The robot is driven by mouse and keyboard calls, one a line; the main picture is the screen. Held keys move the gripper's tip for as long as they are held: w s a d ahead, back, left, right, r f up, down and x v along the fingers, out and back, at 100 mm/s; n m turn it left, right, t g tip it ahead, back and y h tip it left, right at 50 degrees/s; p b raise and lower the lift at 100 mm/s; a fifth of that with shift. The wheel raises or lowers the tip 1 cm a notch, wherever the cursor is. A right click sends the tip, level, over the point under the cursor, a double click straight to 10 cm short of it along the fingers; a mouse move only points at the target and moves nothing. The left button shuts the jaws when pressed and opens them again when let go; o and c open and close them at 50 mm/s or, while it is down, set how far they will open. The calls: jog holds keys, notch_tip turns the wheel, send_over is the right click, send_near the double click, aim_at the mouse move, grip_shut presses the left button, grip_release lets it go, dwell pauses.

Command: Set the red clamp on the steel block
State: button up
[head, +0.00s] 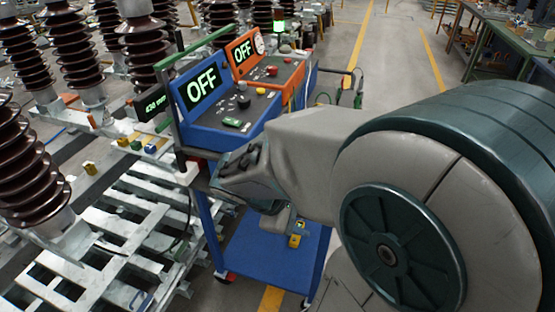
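My arm reaches in from the right, and my gripper (250,172) is at the near edge of the blue cart, below the control panels. Its fingers are hard to make out, and I cannot tell whether it is open or holds anything. I cannot clearly identify the red clamp; a small red patch shows behind the cart's post, partly hidden.
A blue console (208,138) and an orange console (285,78) both read OFF. Brown ribbed insulators (25,165) and galvanised frames (120,235) fill the left. The cart's blue lower shelf (260,255) is below my gripper, with a yellow item (295,241) there. Workbenches stand far right.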

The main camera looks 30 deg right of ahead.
jog(key=w+d+f+n+t+h+b, duration=0.2)
jog(key=w+f+n+t+h+b, duration=0.2)
jog(key=w+n, duration=0.35)
jog(key=w+d+f+n+t+h+b, duration=0.2)
jog(key=w+f+n+t+h+b, duration=0.25)
jog(key=w+n, duration=0.35)
jog(key=shift+n, duration=0.25)
jog(key=x, duration=0.4)
jog(key=p+x, duration=0.1)
jog(key=x, duration=0.3)
jog(key=s+x, duration=0.1)
jog(key=x, duration=0.3)
jog(key=shift+d+r, duration=0.15)
jog(key=shift+d, duration=0.3)
jog(key=shift+w+d, duration=0.25)
jog(key=shift+d, duration=0.2)
grip_shut()
